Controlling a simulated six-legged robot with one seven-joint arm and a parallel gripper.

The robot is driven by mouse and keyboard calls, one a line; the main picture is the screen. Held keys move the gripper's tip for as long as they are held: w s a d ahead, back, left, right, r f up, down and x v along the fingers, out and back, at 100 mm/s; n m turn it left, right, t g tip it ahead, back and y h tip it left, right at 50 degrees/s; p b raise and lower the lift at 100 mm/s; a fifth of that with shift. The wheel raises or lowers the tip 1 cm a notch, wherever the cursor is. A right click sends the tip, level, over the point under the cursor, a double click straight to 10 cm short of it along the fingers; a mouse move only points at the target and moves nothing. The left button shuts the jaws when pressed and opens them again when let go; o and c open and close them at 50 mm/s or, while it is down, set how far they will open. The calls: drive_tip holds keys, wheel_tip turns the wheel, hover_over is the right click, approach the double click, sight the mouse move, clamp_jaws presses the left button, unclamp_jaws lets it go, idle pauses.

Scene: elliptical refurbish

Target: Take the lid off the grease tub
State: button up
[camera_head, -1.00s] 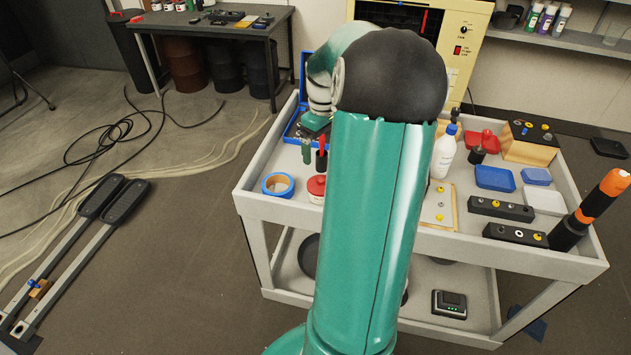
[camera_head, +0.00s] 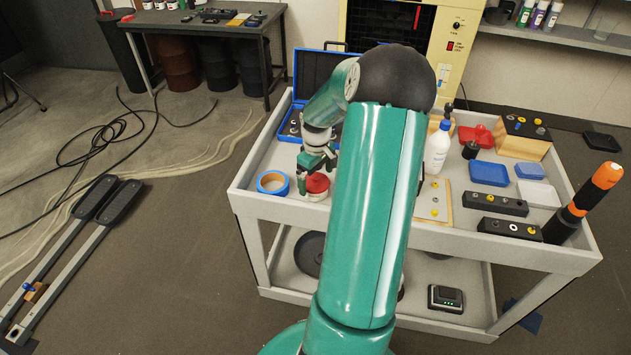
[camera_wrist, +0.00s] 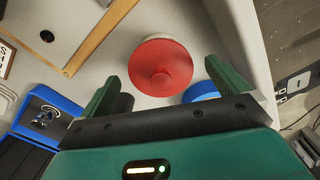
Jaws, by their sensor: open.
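The grease tub with its red lid (camera_head: 317,184) stands on the cart top near its front left edge. In the wrist view the round red lid (camera_wrist: 160,67) with a central knob lies ahead of and between my two green fingers, and a little of the pale tub shows behind its upper edge. My gripper (camera_head: 318,166) is open and empty, pointing down just above the lid. In the wrist view my gripper (camera_wrist: 157,85) has a finger on each side of the lid, with gaps. I cannot tell how far above it the fingertips are.
A blue tape roll (camera_head: 273,183) stands just left of the tub. An open blue case (camera_head: 318,77) lies behind. My arm hides the cart's middle.

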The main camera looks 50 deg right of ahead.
drive_tip(key=c, duration=1.1)
drive_tip(key=shift+o, duration=0.2)
